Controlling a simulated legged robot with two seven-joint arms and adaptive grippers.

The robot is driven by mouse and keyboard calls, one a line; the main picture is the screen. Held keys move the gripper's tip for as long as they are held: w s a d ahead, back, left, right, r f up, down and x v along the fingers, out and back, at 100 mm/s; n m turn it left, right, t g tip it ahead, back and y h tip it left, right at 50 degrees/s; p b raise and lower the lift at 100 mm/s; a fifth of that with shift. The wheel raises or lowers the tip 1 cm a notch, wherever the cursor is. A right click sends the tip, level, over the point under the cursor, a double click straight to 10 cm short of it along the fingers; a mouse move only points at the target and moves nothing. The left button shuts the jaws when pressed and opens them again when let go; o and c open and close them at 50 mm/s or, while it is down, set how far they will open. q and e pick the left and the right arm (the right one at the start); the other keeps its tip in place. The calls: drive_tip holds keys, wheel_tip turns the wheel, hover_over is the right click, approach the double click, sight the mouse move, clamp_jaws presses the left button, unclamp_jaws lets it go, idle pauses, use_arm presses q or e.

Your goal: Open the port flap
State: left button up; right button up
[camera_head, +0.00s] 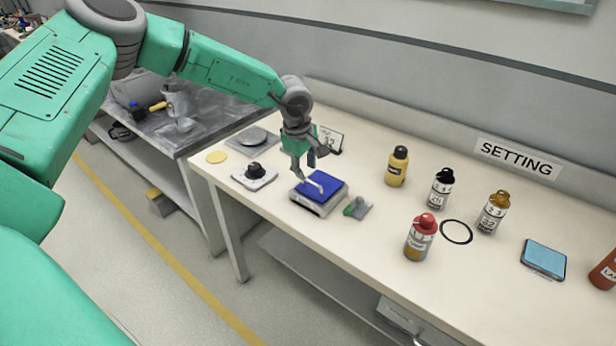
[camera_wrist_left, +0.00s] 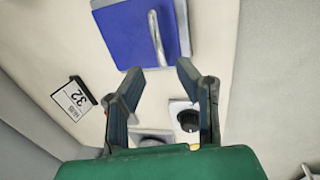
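The port flap (camera_head: 334,186) is a blue square panel with a pale bar handle (camera_head: 316,185), on top of a low grey-white box (camera_head: 318,206). It looks shut, lying flat on the box. The blue flap also shows at the top of the left wrist view (camera_wrist_left: 128,36), with its handle (camera_wrist_left: 156,38) near its right side. My left gripper (camera_head: 306,173) is above the table by the flap. In the left wrist view the gripper (camera_wrist_left: 160,72) has its fingers apart with nothing between the tips, short of the handle in the picture. My right gripper is not in view.
A black knob on a white plate (camera_head: 254,174) stands left of the box. A number card (camera_head: 330,139) stands behind, and a small grey-green device (camera_head: 357,208) lies to the right. Bottles, including a red-capped one (camera_head: 421,237), stand further right beside a black ring (camera_head: 456,232).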

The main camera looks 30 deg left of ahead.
sight(308, 180)
use_arm(q)
drive_tip(key=shift+w+f, duration=0.2)
drive_tip(key=shift+f, duration=1.05)
drive_tip(key=shift+w+f, duration=0.15)
drive_tip(key=shift+f, duration=0.35)
drive_tip(key=shift+d, duration=0.1)
clamp_jaws()
drive_tip(key=shift+r, duration=0.15)
